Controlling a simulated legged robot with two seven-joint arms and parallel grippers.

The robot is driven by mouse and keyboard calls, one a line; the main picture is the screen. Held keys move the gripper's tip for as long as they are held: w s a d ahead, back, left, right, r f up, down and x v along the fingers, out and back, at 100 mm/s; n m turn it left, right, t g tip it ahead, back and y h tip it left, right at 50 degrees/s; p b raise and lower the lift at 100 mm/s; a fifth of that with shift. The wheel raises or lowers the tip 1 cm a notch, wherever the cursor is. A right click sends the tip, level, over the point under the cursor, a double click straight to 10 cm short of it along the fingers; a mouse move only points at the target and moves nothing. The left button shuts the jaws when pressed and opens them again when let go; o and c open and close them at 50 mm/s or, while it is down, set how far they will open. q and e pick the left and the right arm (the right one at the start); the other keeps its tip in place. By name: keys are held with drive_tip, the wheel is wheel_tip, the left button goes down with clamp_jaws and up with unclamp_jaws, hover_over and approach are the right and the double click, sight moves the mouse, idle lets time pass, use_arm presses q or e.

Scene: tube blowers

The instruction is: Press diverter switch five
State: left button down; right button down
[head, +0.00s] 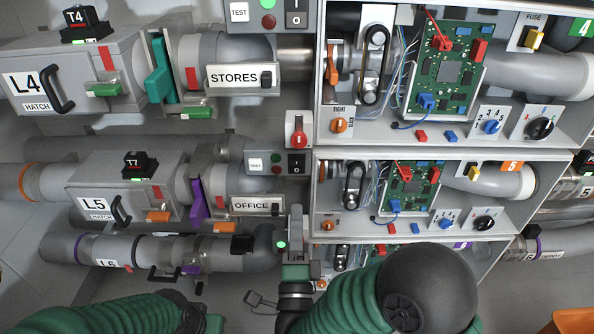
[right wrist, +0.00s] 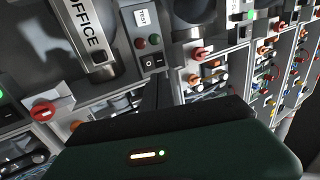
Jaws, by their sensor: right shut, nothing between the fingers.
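On the row five unit, a small panel holds a TEST label, a green and a red button and a black rocker switch (head: 296,163) marked I and O. The rocker also shows in the right wrist view (right wrist: 152,63), beyond the gripper. No label saying "diverter" is legible. My right gripper (head: 295,212) is shut and empty, pointing up just below this panel, apart from the rocker as far as I can tell. My left arm shows at the bottom left; its fingers are not seen.
A red rotary knob (head: 297,130) sits above the row five panel. The OFFICE label (head: 256,206) and pipe are left of the gripper. The open shelf box with a circuit board (head: 407,189) is at right. A green light (head: 281,245) glows beside the gripper.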

sight(297, 162)
drive_tip(key=b+x, duration=0.2)
drive_tip(key=x, duration=0.8)
drive_tip(key=shift+f, duration=0.1)
